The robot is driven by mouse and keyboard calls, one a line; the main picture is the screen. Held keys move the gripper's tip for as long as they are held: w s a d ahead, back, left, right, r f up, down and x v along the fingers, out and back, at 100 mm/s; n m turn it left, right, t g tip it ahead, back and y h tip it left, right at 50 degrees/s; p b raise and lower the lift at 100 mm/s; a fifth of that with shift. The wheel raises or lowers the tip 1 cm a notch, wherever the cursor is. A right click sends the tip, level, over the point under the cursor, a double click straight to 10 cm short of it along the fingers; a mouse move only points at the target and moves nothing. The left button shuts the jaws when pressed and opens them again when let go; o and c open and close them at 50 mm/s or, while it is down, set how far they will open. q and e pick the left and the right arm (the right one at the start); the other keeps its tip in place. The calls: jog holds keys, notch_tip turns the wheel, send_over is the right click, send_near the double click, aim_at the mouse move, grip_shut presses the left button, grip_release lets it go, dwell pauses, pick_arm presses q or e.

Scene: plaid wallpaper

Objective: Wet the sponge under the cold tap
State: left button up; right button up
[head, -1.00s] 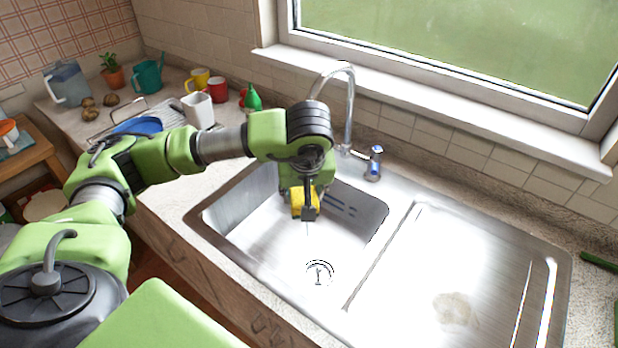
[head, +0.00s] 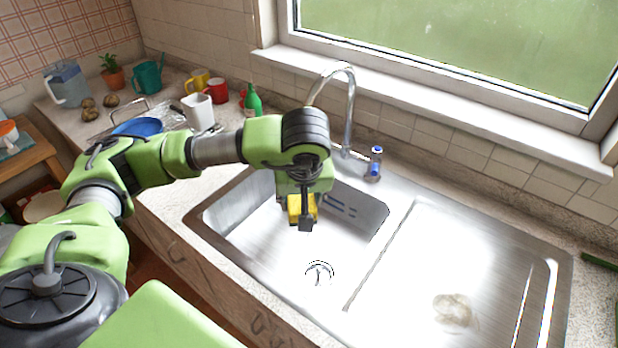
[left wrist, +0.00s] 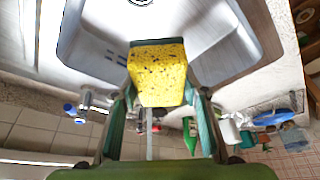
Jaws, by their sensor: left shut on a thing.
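The yellow sponge (head: 295,208) with a green side is held over the sink basin (head: 262,247). My left gripper (head: 304,210) is shut on it, below the wrist. In the left wrist view the sponge (left wrist: 157,78) sits between the two fingers, its speckled yellow face towards the camera. The chrome tap (head: 350,100) arches behind my arm, and its spout end is hidden by my wrist. A blue-marked tap handle (head: 375,162) stands right of the tap's base; it also shows in the left wrist view (left wrist: 70,108). I cannot make out running water. My right gripper is not in view.
The drainboard (head: 480,260) right of the basin is clear except for a pale stain. A green bottle (head: 252,102), white cup (head: 198,110), mugs and a blue plate (head: 138,127) stand on the left counter. A window sill (head: 420,90) runs behind the tap.

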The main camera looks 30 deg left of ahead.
aim_at(294, 210)
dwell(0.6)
pick_arm(q)
jog(key=shift+s+d+r, duration=0.1)
jog(key=shift+s+r, duration=0.1)
jog(key=shift+r, duration=0.05)
jog(key=shift+s+d+r+p, duration=0.25)
jog(key=shift+s+r, duration=0.35)
jog(key=shift+s, duration=0.1)
jog(key=shift+s+d+r+p, duration=0.25)
jog(key=shift+s+r, duration=0.3)
jog(key=shift+s, duration=0.2)
jog(key=shift+s+d+r+p, duration=0.25)
jog(key=shift+s+r, duration=0.35)
jog(key=shift+s, duration=0.1)
